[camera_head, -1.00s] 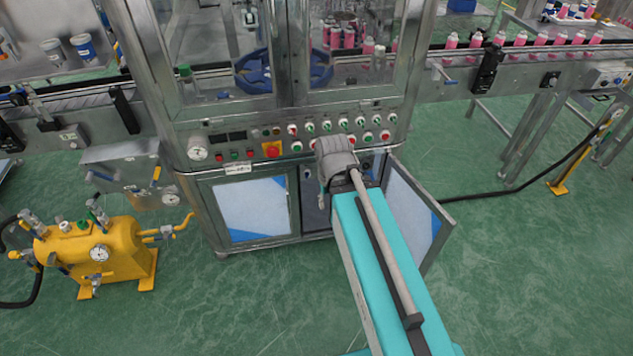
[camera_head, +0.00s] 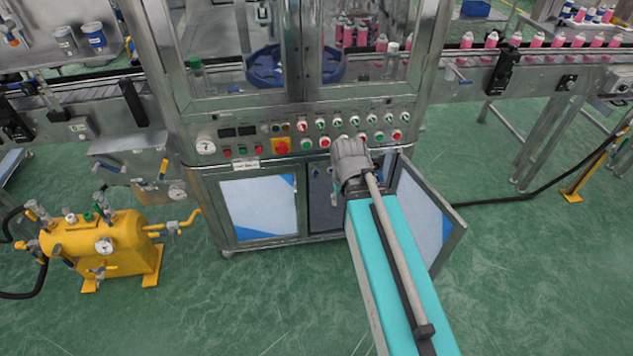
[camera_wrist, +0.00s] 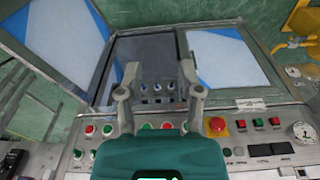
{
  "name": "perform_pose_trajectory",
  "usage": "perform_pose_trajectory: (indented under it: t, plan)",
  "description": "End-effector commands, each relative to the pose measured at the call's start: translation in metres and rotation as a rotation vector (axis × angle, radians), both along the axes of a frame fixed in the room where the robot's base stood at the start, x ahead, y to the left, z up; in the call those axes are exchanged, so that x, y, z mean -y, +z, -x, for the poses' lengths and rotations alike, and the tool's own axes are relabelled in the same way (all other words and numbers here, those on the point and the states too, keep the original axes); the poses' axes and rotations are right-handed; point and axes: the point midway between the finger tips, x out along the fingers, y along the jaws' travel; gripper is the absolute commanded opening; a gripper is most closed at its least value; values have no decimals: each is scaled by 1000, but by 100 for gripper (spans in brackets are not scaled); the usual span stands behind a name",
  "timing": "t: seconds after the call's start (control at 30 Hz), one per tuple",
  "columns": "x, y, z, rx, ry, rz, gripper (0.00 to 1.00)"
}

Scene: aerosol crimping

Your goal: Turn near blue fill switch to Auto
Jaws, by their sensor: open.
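Several small blue switches (camera_wrist: 170,88) sit in a row on a grey panel inside the open lower cabinet (camera_wrist: 152,58), seen in the wrist view between my fingers. Their labels and positions are too small to read, and I cannot tell which is the near fill switch. My gripper (camera_wrist: 159,72) is open and empty, its two fingers apart with the switch row showing in the gap. I see no contact with a switch. In the head view my wrist is in front of the cabinet opening (camera_head: 322,200), and my fingertips are hidden behind it.
An open cabinet door (camera_head: 425,215) stands right of my arm. Above the opening is a panel with several buttons and a red emergency stop (camera_head: 282,146), which also shows in the wrist view (camera_wrist: 216,125). A yellow tank (camera_head: 105,245) stands at left. Green floor in front is clear.

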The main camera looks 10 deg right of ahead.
Motion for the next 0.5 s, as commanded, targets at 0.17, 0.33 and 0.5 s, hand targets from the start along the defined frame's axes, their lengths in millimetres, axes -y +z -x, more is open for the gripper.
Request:
perform_pose_trajectory:
  t: [0.17, 0.33, 0.5]
  plan:
    - [2, -43, -25, 92, -55, 6, 47]
    - [4, -73, -50, 189, -109, 5, 47]
    - [6, -101, -74, 286, -163, -2, 47]
